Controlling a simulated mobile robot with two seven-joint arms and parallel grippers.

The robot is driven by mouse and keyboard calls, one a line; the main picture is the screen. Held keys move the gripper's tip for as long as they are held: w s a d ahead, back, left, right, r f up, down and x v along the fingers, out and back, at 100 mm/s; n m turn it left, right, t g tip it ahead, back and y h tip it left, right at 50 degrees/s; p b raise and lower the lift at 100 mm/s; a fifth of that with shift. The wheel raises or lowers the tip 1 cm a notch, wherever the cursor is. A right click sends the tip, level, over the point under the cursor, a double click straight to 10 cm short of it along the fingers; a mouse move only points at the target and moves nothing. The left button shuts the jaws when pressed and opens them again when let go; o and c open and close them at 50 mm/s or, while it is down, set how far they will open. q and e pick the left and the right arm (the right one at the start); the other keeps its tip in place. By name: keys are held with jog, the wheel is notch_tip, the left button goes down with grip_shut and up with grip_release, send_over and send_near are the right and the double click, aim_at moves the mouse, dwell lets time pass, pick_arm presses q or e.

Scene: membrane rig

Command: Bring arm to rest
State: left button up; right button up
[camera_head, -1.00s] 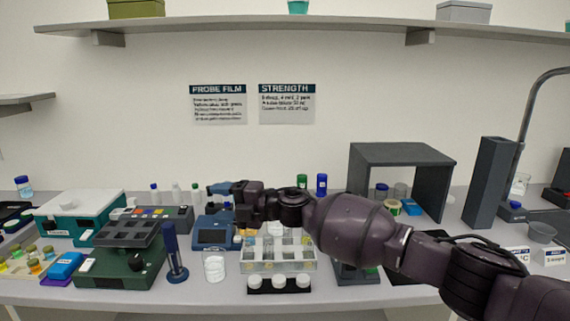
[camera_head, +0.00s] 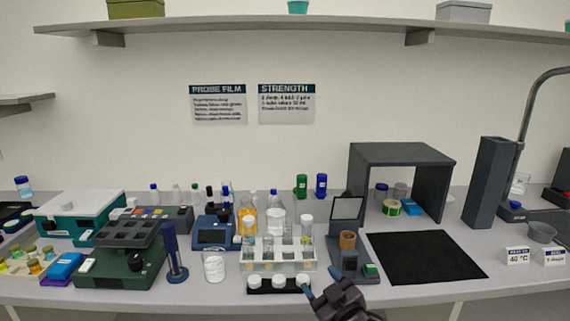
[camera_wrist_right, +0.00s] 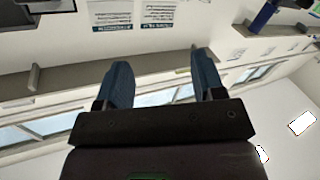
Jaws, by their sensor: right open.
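My right gripper (camera_head: 321,281) is at the bottom of the head view, just in front of the bench's front edge, near the row of white caps. Its two blue fingers are apart with nothing between them. In the right wrist view the open fingers (camera_wrist_right: 162,72) also show empty, with the wall and shelf behind them. Most of my right arm is below the frame in the head view. My left gripper is not in view.
A clear tube rack (camera_head: 280,265) and a black holder with white caps (camera_head: 279,285) stand close by. A dark stand with a raised panel (camera_head: 346,210) and a black mat (camera_head: 424,257) are to the right.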

jog(key=s+d+f+m+g+h, duration=0.2)
jog(key=s+d+f+m+h, duration=0.4)
jog(key=s+d+f, duration=0.8)
jog(key=s+d+f+m+g, duration=0.1)
jog(key=s+d+f, duration=0.1)
jog(key=s+f, duration=0.2)
jog(key=s+d+f+m+g+h, duration=0.1)
jog(key=s+d+f, duration=0.2)
jog(key=s, duration=0.7)
jog(key=shift+d+f+g+h, duration=0.3)
jog(key=shift+f+g, duration=0.1)
jog(key=shift+f, duration=0.3)
